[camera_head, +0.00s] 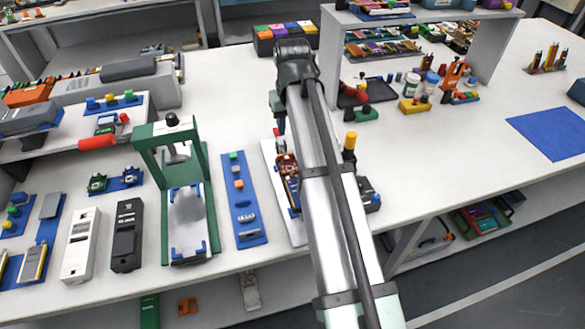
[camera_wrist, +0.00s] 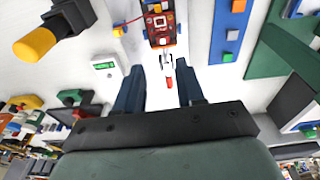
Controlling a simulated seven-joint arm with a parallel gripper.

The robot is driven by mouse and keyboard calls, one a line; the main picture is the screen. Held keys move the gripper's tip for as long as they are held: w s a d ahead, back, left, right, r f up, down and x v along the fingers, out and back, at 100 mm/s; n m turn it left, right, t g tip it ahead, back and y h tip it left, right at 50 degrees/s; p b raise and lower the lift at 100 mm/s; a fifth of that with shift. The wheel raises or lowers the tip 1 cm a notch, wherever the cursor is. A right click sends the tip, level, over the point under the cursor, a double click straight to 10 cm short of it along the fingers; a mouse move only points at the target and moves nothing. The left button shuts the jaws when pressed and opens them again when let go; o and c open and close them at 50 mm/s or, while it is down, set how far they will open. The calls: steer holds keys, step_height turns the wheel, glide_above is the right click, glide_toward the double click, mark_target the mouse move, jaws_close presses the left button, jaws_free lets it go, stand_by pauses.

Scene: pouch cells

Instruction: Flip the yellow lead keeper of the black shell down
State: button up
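The black shell (camera_head: 127,235) appears to be the long dark case at the left front of the bench in the head view, lying beside a white one. I cannot make out its yellow lead keeper or tell whether it is up or down. In the wrist view my gripper (camera_wrist: 160,66) is open, its two dark blue fingers apart with nothing clamped between them. It hangs above the bench, facing a red circuit board (camera_wrist: 160,26). A small red-tipped piece shows between the fingers, farther off. In the head view my arm hides most of the gripper, well right of the black shell.
The white case (camera_head: 81,245) lies left of the black shell. A green press frame (camera_head: 212,205) stands upright to its right. Then come a blue strip with small blocks (camera_head: 243,205) and a yellow-capped post (camera_head: 349,142). Free white bench lies behind the press and at right.

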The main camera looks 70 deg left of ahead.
steer(key=shift+h, duration=0.8)
steer(key=d+f, duration=0.1)
steer(key=f, duration=0.3)
steer(key=d+f, duration=0.1)
steer(key=f, duration=0.9)
steer(key=shift+s+d, duration=0.1)
steer(key=shift+d, duration=0.3)
jaws_close()
